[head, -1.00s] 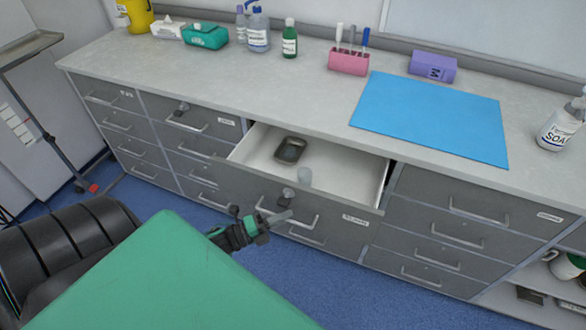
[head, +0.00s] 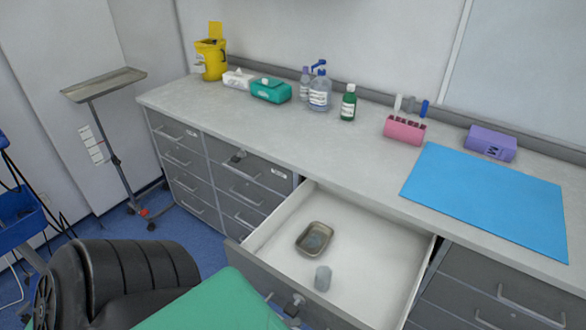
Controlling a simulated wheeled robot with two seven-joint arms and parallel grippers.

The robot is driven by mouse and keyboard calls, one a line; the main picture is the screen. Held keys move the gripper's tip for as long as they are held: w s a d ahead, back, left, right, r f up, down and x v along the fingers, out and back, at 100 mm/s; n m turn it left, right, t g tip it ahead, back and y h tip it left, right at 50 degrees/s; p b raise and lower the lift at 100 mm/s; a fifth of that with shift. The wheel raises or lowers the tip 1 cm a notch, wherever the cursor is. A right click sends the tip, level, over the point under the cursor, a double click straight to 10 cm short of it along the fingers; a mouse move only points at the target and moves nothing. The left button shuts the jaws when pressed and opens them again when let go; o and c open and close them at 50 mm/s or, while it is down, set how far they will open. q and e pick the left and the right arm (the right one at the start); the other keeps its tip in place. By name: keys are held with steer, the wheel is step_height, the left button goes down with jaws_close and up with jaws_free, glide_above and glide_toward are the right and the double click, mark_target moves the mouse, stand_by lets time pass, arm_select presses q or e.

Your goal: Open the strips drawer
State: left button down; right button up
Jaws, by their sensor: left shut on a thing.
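The top middle drawer (head: 375,270) of the grey cabinet stands far out, with its white inside showing. A metal dish (head: 314,239) and a small grey cup (head: 323,278) are in it. The drawer's front panel runs down past the bottom edge, and its label is out of view. My left gripper (head: 285,321) is at the bottom edge, shut on the drawer handle (head: 268,297); the green surface and picture edge hide most of it. My right gripper is not in view.
A green-covered surface (head: 215,305) and a black ribbed part (head: 125,275) fill the bottom left. Closed drawers (head: 235,180) lie to the left. The counter (head: 350,150) holds bottles, a pink rack (head: 404,130), a purple box (head: 490,143) and a blue mat (head: 490,200).

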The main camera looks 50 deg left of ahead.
arm_select(q)
steer(key=c, duration=1.5)
jaws_free()
steer(key=shift+a, duration=0.1)
